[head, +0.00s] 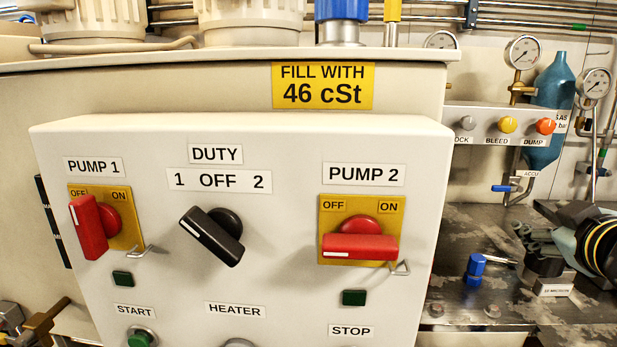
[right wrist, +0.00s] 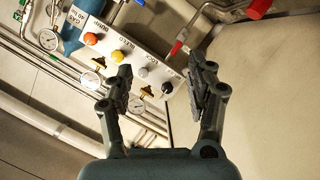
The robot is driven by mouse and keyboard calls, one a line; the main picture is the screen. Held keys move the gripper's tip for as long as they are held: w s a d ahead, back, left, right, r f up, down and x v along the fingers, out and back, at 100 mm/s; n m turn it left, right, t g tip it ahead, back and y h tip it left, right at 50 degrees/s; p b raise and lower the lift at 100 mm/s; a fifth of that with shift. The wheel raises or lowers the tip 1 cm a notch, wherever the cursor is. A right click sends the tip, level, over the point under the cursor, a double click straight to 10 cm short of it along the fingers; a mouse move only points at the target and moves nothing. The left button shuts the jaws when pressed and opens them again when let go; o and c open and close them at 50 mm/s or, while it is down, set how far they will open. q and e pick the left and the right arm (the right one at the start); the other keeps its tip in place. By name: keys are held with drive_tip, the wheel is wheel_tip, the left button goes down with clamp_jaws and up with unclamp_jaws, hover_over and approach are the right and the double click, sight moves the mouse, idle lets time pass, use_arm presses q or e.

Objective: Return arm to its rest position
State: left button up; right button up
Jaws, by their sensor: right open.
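My right gripper (head: 533,245) is at the right edge of the head view, in front of the dark metal bench. In the right wrist view my right gripper (right wrist: 163,88) has its two dark fingers wide apart with nothing between them. Beyond the fingers is the panel with orange, yellow and grey buttons (right wrist: 128,62), apart from them. My left gripper does not show in either view.
The white control panel (head: 290,185) fills the middle. Its pump 1 handle (head: 88,227) is upright, its pump 2 handle (head: 360,247) lies level, and its black duty knob (head: 212,236) points up-left. A blue-handled valve (head: 476,268) stands near my right gripper.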

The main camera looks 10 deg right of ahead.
drive_tip(key=s+a+f+m+g+y, duration=0.1)
drive_tip(key=s+a+f+g+y, duration=0.3)
drive_tip(key=s+a+f, duration=0.45)
drive_tip(key=s+a+f+g+y, duration=0.2)
drive_tip(key=s+a+f+g, duration=0.35)
drive_tip(key=s+a, duration=0.5)
drive_tip(key=s+d+f+g+b, duration=0.1)
drive_tip(key=s+d+f, duration=0.1)
drive_tip(key=f, duration=1.3)
drive_tip(key=s+d+f+b, duration=0.1)
drive_tip(key=s+d+f, duration=0.1)
drive_tip(key=f, duration=1.4)
use_arm(q)
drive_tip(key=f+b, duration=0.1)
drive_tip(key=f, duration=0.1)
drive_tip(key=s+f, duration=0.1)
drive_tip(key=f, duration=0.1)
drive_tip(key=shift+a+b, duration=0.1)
drive_tip(key=shift+b, duration=0.3)
use_arm(e)
drive_tip(key=s+f+g, duration=0.1)
drive_tip(key=s+f, duration=1.4)
drive_tip(key=s, duration=0.2)
drive_tip(key=shift+d+f+m, duration=0.25)
drive_tip(key=shift+d+m, duration=0.05)
drive_tip(key=shift+m, duration=0.1)
